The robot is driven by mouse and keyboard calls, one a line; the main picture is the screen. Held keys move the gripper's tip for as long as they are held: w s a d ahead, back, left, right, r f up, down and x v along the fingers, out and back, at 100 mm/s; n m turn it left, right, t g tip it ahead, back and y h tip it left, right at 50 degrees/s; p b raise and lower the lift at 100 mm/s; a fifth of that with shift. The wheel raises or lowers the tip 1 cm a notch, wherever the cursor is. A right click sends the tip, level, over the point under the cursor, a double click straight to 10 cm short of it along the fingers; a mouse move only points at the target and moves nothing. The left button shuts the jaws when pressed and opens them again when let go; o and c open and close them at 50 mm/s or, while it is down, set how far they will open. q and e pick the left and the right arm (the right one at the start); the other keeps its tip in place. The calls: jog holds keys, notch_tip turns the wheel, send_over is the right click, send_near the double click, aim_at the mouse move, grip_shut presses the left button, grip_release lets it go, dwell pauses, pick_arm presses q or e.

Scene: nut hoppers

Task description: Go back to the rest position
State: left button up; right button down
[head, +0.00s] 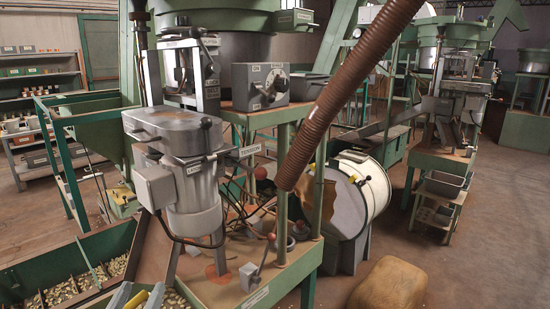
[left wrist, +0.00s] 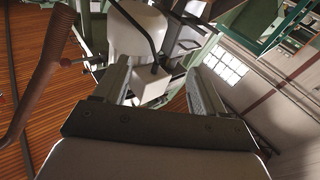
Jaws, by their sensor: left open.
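My left gripper (head: 138,295) shows at the bottom edge of the head view, over the green trough (head: 70,262) of nuts. In the left wrist view its two grey fingers (left wrist: 160,75) stand well apart. No held object shows between them; a pale box-like machine part (left wrist: 150,88) appears beyond the gap. My right gripper is in neither view.
A grey metal machine (head: 185,185) on a green stand rises just beyond the left gripper. A brown ribbed hose (head: 345,90) crosses the middle. A white drum (head: 360,195) and a tan sack (head: 390,285) are at right. Open floor (head: 480,240) lies further right.

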pick_arm(q)
jog(key=s+d+f+m+g+h, duration=0.1)
jog(key=s+d+f+g, duration=0.3)
jog(key=s+f, duration=0.5)
jog(key=s+d+f+m+g+h, duration=0.2)
jog(key=s+d+f+g, duration=0.3)
jog(key=s+f, duration=0.5)
jog(key=shift+s+d+f+m, duration=0.3)
jog(key=shift+s+d+m, duration=0.3)
jog(key=shift+s+d, duration=0.5)
